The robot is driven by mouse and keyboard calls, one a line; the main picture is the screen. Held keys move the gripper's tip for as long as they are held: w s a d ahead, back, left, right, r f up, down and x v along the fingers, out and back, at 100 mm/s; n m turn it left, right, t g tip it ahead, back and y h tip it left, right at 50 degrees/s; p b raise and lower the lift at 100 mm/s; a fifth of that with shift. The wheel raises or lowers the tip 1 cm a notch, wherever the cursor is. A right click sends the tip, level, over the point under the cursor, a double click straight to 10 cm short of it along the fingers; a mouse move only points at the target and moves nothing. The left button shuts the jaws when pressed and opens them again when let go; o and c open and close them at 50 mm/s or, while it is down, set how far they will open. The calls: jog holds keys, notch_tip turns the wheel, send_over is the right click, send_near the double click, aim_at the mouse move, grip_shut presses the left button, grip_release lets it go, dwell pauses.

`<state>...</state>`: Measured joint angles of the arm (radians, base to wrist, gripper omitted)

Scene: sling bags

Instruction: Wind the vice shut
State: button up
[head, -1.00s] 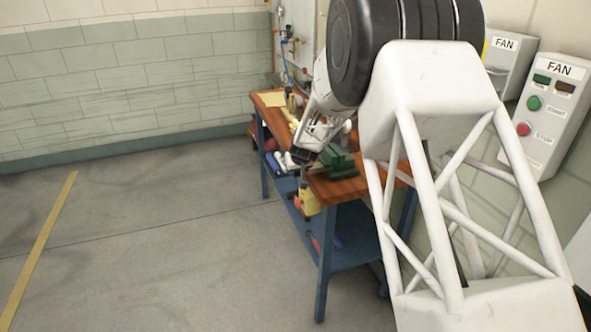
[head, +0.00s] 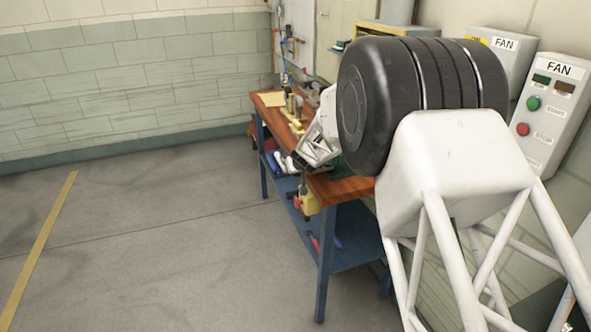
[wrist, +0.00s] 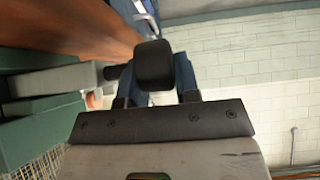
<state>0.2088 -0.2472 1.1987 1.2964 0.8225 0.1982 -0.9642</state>
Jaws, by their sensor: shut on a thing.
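The green vice (wrist: 40,125) fills the left side of the wrist view, with a grey bar running from it to a dark, rounded handle end (wrist: 153,66). In the head view only a small green part of the vice (head: 343,168) shows at the bench's edge; my arm hides the rest. My gripper (wrist: 155,88) has its two dark fingers on either side of the handle end and is shut on it. In the head view my gripper (head: 303,160) is at the front edge of the bench, partly hidden. The gap between the jaws cannot be seen.
The wooden workbench (head: 345,188) has blue legs and a lower shelf. A yellow and red item (head: 307,202) hangs near its front edge. Several small tools lie farther back on the top. A FAN control box (head: 548,105) is on the right wall. Open floor lies to the left.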

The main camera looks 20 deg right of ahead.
jog(key=shift+s+t, duration=0.1)
jog(key=shift+t, duration=0.9)
dwell(0.3)
jog(key=o, duration=0.9)
jog(key=shift+s+r, duration=0.1)
jog(key=shift+r, duration=0.05)
jog(key=shift+v, duration=3.75)
